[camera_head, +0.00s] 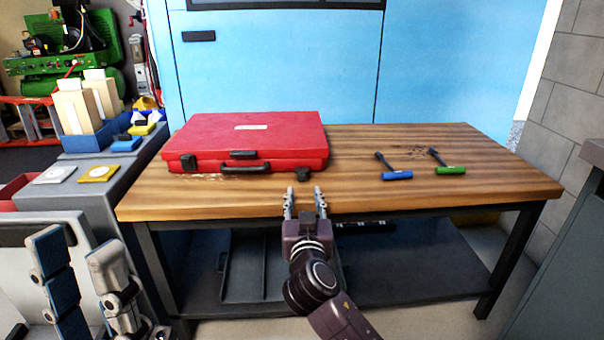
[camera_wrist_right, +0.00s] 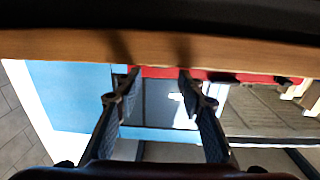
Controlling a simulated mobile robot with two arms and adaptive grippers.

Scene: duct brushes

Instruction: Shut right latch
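A red case (camera_head: 250,140) lies with its lid down on the wooden table (camera_head: 450,185). The left latch (camera_head: 188,162) sits up against its front. The right latch (camera_head: 303,174) is a dark piece at the front right, lower than the left one, and looks swung down. My right gripper (camera_head: 305,189) is open and empty, just in front of and below the right latch, apart from it. Its spread fingers also show in the right wrist view (camera_wrist_right: 159,74), with a red strip of the case (camera_wrist_right: 230,76) beyond. My left gripper (camera_head: 76,240) is open and empty at the lower left, far from the case.
A black handle (camera_head: 245,168) and a middle catch (camera_head: 243,154) are on the case front. A blue brush (camera_head: 396,174) and a green brush (camera_head: 450,170) lie on the right of the table. The table between case and brushes is clear. A grey bench (camera_head: 110,165) stands at left.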

